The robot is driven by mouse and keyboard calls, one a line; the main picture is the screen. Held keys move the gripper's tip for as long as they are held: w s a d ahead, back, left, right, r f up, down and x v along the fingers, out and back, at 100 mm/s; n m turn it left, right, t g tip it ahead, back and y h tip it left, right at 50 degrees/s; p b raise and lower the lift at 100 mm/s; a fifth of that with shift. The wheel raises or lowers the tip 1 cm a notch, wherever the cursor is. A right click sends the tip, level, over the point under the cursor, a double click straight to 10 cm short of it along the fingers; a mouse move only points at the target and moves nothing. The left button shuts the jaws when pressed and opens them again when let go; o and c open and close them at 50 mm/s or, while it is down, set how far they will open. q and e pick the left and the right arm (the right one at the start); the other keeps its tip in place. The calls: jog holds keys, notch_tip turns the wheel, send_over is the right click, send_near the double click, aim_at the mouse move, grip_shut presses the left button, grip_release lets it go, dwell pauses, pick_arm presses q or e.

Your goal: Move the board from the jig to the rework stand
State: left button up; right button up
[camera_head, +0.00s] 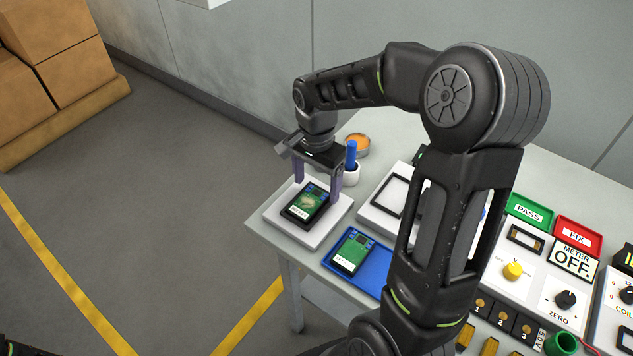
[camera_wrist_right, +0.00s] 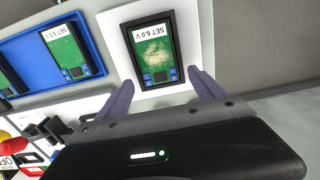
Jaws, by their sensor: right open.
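A green board (camera_head: 310,203) with a pale brownish patch sits in a black frame on a white square stand (camera_head: 286,230) at the table's left corner. In the right wrist view the board (camera_wrist_right: 152,52) carries a "SET 6.0 V" label. My right gripper (camera_head: 317,192) is open, its fingers pointing down by the framed board, one on either side. In the right wrist view the fingers (camera_wrist_right: 162,80) are at the board's near end, and contact cannot be told. A white fixture (camera_head: 378,216) with a black rectangular outline stands to the right, partly behind my arm. My left gripper is not in view.
A blue tray (camera_head: 371,282) in front holds a green board (camera_head: 352,252); the right wrist view shows another board (camera_wrist_right: 8,80) in it. A blue-handled tool in a white cup (camera_head: 351,175) and an orange-filled dish (camera_head: 357,144) stand close behind the gripper. Meter panels (camera_head: 535,275) fill the right.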

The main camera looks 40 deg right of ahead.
aim_at(317, 193)
notch_tip(317, 193, up, 8)
jog(key=shift+f+b, duration=0.15)
jog(key=shift+b, duration=0.2)
dwell(1.0)
